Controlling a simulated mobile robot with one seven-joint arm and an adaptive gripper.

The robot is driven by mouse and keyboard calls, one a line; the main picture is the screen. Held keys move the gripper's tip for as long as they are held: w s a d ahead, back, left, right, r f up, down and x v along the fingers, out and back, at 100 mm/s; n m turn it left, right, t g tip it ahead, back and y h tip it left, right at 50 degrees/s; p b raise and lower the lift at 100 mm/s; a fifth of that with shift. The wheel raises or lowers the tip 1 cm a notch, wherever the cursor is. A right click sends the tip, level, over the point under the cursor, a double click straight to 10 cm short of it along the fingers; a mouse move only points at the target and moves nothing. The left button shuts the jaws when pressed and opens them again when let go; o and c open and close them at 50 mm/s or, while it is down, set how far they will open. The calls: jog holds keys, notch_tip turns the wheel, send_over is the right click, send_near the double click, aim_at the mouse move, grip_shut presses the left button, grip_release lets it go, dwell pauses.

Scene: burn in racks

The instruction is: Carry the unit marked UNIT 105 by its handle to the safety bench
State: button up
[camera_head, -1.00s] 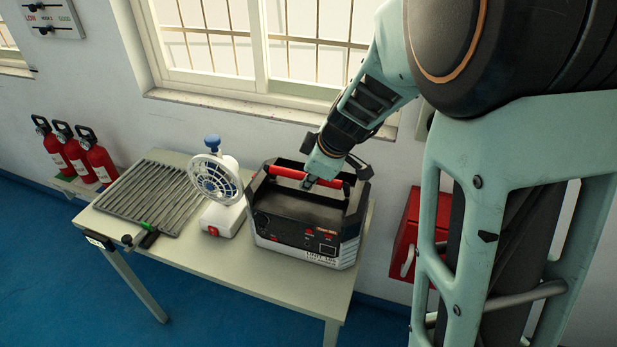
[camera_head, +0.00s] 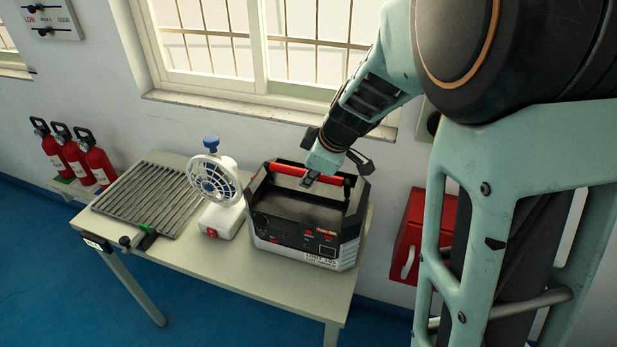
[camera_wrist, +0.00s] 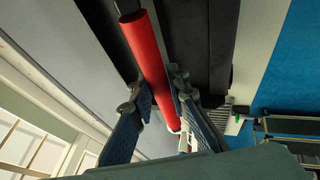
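The unit (camera_head: 285,233) is a black and white box with a red bar handle (camera_head: 289,168). It stands upright on the right part of a pale table (camera_head: 225,260). The label on its front is small and blurred; it seems to begin with UNIT 10. My gripper (camera_head: 309,180) is over the handle's right half, pointing down. In the wrist view, my gripper's fingers (camera_wrist: 158,88) lie on either side of the red handle (camera_wrist: 147,50), spread rather than clearly clamped on it. The far fingertip is partly hidden in the head view.
A small white fan (camera_head: 217,180) stands close left of the unit. A slatted metal rack (camera_head: 150,198) lies at the table's left. Red extinguishers (camera_head: 98,163) stand left of the table, and a red wall box (camera_head: 408,245) hangs at right. The wall and window are behind.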

jog(key=shift+w+d+r+b, duration=0.1)
jog(key=shift+w+d+b, duration=0.15)
jog(key=shift+w+b, duration=0.45)
jog(key=shift+w+d+r+b, duration=0.1)
jog(key=shift+w+d+b, duration=0.2)
jog(key=shift+b, duration=0.65)
jog(key=shift+a, duration=0.1)
jog(key=o, duration=0.7)
jog(key=shift+c, duration=0.2)
jog(key=shift+o, duration=0.2)
jog(key=o, duration=1.4)
jog(key=shift+r, duration=0.1)
jog(key=shift+p+v, duration=0.8)
jog(key=shift+v, duration=1.6)
